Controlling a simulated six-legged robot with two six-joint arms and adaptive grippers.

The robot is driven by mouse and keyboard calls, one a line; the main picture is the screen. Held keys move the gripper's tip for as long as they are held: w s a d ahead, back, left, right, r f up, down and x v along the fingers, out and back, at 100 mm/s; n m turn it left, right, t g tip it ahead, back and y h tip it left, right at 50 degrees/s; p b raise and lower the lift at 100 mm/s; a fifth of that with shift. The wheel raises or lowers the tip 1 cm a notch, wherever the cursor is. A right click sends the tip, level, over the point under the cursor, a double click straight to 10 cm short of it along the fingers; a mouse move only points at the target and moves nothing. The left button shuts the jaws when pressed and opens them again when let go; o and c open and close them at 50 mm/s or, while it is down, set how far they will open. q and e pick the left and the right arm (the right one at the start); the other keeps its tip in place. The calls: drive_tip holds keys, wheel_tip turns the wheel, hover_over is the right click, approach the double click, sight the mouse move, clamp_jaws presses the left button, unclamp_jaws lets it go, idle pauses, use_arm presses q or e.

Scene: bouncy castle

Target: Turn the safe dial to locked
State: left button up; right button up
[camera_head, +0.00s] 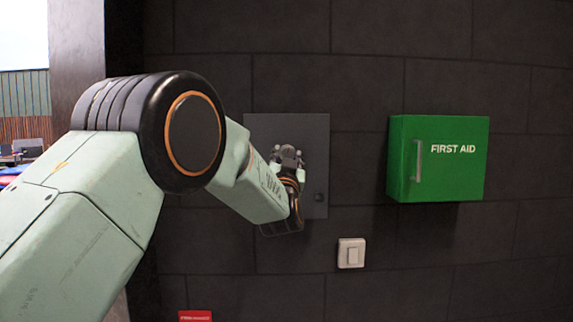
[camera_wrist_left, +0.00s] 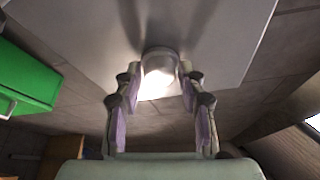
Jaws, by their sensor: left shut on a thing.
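The safe (camera_head: 318,130) is a flat dark grey door set on the dark block wall in the head view. It also fills the upper part of the left wrist view (camera_wrist_left: 90,30) as a grey plate. The dial (camera_wrist_left: 160,72) is a round, pale, brightly lit knob on that plate. My left gripper (camera_head: 288,158) is up against the safe door and hides most of the dial there. In the left wrist view the two fingers of my left gripper (camera_wrist_left: 161,88) sit on either side of the dial, closed on it. Any dial markings are not readable.
A green first aid box (camera_head: 450,160) sticks out from the wall to the right of the safe. A white switch (camera_head: 351,253) is on the wall below. A red sign (camera_head: 195,316) shows at the bottom edge. Bare wall lies between the safe and the box.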

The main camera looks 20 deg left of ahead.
use_arm(q)
drive_tip(key=shift+r+n+g+y+b, duration=0.15)
drive_tip(key=shift+n+y, duration=0.3)
drive_tip(key=shift+n, duration=0.55)
drive_tip(key=shift+f+n+g+y+b, duration=0.15)
drive_tip(key=shift+n+y, duration=0.3)
drive_tip(key=shift+n, duration=0.55)
drive_tip(key=shift+r+n, duration=0.2)
drive_tip(key=shift+n, duration=0.1)
drive_tip(key=o, duration=1.2)
drive_tip(key=shift+w+f, duration=0.1)
drive_tip(key=shift+f, duration=0.05)
drive_tip(key=shift+c, duration=0.2)
drive_tip(key=shift+d, duration=0.1)
drive_tip(key=shift+s+d+f, duration=0.25)
drive_tip(key=shift+s+f, duration=0.1)
drive_tip(key=shift+s, duration=0.25)
drive_tip(key=v, duration=1)
drive_tip(key=shift+s+d, duration=0.15)
drive_tip(key=shift+s, duration=0.15)
